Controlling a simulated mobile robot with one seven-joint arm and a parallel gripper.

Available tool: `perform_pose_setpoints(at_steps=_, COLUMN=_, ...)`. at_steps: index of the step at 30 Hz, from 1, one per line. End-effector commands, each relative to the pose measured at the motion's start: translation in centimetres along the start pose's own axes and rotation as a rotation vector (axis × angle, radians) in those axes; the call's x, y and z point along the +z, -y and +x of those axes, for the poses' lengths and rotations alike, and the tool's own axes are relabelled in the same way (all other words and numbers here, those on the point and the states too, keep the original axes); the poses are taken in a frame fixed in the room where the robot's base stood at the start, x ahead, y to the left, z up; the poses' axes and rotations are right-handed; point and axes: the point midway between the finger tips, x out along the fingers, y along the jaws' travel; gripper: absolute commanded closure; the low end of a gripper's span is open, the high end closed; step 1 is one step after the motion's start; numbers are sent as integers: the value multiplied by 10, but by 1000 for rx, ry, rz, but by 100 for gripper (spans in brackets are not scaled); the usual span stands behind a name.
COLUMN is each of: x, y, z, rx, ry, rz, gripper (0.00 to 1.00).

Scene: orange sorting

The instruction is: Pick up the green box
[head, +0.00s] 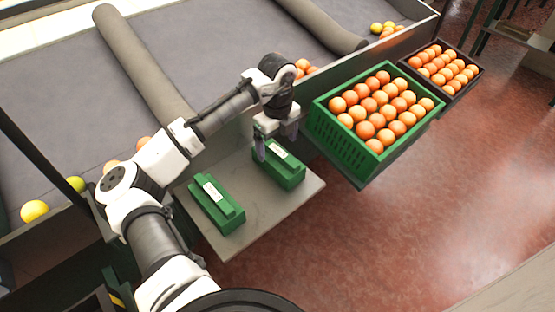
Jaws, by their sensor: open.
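Two small green boxes with white labels sit on a grey shelf (248,226). One green box (217,205) is at the left of the shelf, clear of my gripper. The other green box (286,173) is at the back right. My gripper (275,150) is open, right at this right box, with its fingers reaching down around the box's upper back part. One finger shows at the box's left end. The other finger is partly hidden, and I cannot tell if either touches the box.
A large green crate (345,158) of oranges stands to the right, close to my gripper. A dark crate (459,90) of oranges is beyond it. A grey conveyor with roller bars (140,60) and loose fruit runs behind. The red floor is open at the lower right.

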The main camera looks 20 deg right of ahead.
Motion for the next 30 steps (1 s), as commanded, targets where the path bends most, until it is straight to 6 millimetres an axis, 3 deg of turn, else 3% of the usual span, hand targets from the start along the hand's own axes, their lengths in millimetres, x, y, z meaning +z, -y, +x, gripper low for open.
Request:
perform_pose_setpoints(at_steps=10, x=2, y=3, z=31, rx=0, ry=0, rz=-1, gripper=11)
perform_pose_setpoints(at_steps=18, x=6, y=8, z=68, rx=0, ry=0, rz=-2, gripper=11)
perform_pose_setpoints(at_steps=26, x=6, y=8, z=74, rx=-3, ry=1, rz=-2, gripper=11)
perform_pose_setpoints(at_steps=30, x=6, y=8, z=73, rx=-2, ry=1, rz=-2, gripper=25)
